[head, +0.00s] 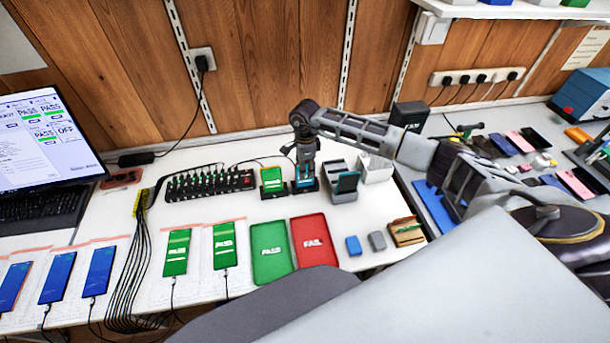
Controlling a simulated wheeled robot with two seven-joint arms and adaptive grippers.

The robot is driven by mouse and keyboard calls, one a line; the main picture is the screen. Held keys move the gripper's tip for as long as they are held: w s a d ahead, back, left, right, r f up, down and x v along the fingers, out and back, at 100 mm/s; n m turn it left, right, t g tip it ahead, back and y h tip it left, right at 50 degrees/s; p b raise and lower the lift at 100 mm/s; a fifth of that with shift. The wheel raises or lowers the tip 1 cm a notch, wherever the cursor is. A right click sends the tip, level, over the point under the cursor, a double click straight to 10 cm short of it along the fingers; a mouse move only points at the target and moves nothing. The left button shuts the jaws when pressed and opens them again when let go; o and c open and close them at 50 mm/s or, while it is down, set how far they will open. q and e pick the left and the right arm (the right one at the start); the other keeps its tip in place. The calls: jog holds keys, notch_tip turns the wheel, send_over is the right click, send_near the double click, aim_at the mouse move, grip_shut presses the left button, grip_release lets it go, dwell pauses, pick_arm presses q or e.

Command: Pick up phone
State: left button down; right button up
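My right gripper (305,164) points down at a small dark stand (304,186) at the back of the white bench. A phone with a blue screen (303,174) stands in it, partly hidden by the gripper. The fingertips are right at this phone; I cannot tell whether they grip it. A phone with a green screen (271,178) stands in a stand just left. Two phones with green PASS screens, (177,252) and (225,245), lie cabled on the bench, with several blue-screen phones (98,270) further left. My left gripper is not in view.
A green PASS tray (271,272) and a red FAIL tray (302,262) lie empty at front centre. A grey holder (343,192) stands right of the gripper. Bundled cables (140,270) cross the bench.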

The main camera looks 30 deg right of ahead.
jog(key=shift+f, duration=0.15)
dwell(0.3)
grip_shut()
